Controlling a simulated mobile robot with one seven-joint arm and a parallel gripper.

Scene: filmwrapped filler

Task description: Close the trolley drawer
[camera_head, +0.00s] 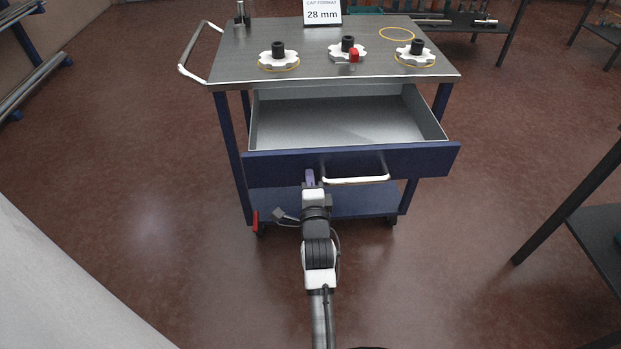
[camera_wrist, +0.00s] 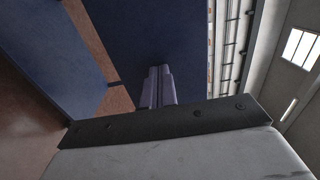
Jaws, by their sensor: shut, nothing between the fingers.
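The trolley (camera_head: 226,125) has a grey metal top and blue legs. Its drawer (camera_head: 270,168) is pulled out toward me, with a blue front, a white bar handle and an empty grey inside. My gripper (camera_head: 310,174) is shut and empty at the drawer front, just left of the handle (camera_head: 355,180). In the wrist view the closed fingers (camera_wrist: 158,74) point at the dark blue drawer front (camera_wrist: 140,35). I cannot tell whether the fingertips touch it.
A dark table (camera_head: 597,225) stands at the right. The floor on the left is clear.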

